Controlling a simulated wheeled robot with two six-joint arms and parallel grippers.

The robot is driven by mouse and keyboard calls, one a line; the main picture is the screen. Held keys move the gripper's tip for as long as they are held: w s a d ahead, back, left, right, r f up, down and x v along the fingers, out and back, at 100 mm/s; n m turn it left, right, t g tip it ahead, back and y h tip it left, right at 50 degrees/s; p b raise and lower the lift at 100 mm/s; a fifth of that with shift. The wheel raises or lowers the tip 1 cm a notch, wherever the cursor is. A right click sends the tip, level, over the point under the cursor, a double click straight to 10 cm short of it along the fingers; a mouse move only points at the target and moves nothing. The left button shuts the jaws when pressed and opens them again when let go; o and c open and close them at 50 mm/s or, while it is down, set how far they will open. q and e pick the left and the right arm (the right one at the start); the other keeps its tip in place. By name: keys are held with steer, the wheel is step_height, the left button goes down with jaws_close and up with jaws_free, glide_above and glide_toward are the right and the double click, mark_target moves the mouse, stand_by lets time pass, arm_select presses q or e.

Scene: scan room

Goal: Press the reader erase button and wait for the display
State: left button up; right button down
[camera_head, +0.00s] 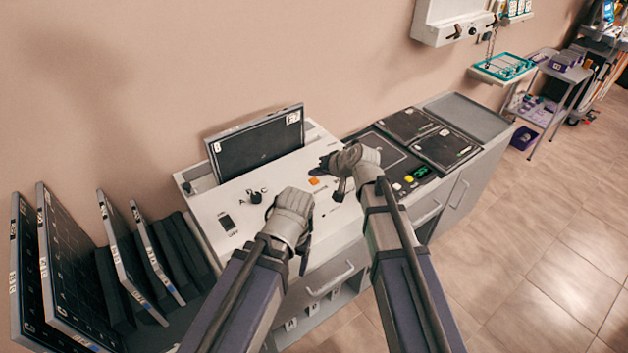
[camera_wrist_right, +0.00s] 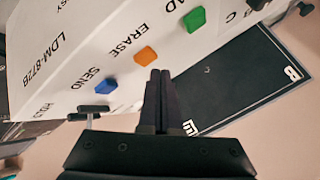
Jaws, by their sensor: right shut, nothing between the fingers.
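The white reader (camera_head: 290,215) stands against the wall with a dark cassette (camera_head: 258,146) upright in its top. Its orange erase button (camera_head: 314,181) shows just below and left of my right gripper (camera_head: 324,163). In the right wrist view, the orange button (camera_wrist_right: 146,54), labelled ERASE, lies just beyond the fingertips. The shut, empty right gripper (camera_wrist_right: 159,74) points toward it; I cannot tell whether they touch.
A blue SEND button (camera_wrist_right: 104,86) and a green button (camera_wrist_right: 194,19) flank the orange one. Dark plates (camera_head: 75,265) stand in a rack at left. A counter with flat cassettes (camera_head: 447,149) is at right. The floor (camera_head: 540,240) at right is clear.

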mark_target(316, 183)
steer(key=shift+f, duration=0.1)
stand_by(0.7)
steer(key=shift+f+b, duration=0.3)
steer(key=shift+b, duration=0.15)
steer(key=shift+f+b, duration=0.5)
stand_by(0.6)
steer(key=shift+r, duration=0.1)
stand_by(0.3)
steer(key=shift+r+p, duration=0.85)
steer(key=shift+p, duration=0.1)
step_height(316, 183, up, 5)
steer(key=p, duration=0.5)
